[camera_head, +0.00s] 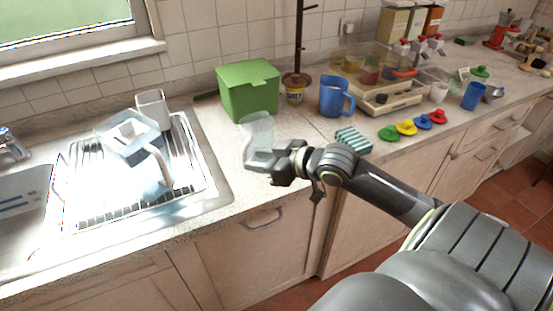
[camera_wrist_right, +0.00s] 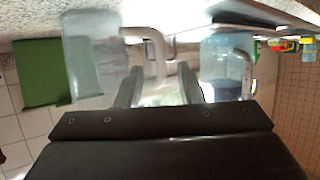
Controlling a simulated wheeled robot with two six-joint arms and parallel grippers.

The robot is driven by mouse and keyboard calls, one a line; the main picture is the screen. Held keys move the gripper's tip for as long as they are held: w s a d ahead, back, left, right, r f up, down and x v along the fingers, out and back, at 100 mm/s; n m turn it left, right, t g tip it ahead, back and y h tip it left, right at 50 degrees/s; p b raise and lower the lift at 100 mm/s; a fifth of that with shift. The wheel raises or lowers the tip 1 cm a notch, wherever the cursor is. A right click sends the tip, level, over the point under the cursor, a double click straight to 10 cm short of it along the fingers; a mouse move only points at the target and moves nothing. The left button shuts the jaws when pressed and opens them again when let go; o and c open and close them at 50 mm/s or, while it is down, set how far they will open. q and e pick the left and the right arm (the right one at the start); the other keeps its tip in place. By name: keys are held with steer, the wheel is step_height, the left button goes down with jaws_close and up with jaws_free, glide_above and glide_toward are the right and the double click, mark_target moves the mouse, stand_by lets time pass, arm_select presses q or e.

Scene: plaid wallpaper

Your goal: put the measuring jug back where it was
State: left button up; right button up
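A clear jug (camera_head: 258,130), likely the measuring jug, is by the counter's front edge, in front of the green box. It shows in the right wrist view (camera_wrist_right: 92,55) with its pale handle (camera_wrist_right: 155,42) toward my right gripper (camera_wrist_right: 160,80). The two fingers are apart, and the handle shows between and beyond their tips; contact is unclear. In the head view my right gripper (camera_head: 278,165) is close to the jug's right side and hides part of it. A second clear vessel (camera_head: 125,130) with a handle stands on the drainer and also shows in the wrist view (camera_wrist_right: 225,60). My left gripper is out of view.
A white cup (camera_head: 152,110) stands behind the clear vessel on the metal drainer (camera_head: 195,165). A green box (camera_head: 248,90), a blue mug (camera_head: 333,96), a striped sponge (camera_head: 353,140) and several coloured lids (camera_head: 406,127) lie along the counter. A sink (camera_head: 25,210) is at left.

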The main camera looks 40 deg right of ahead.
steer(key=p+v, duration=0.1)
steer(key=v, duration=0.4)
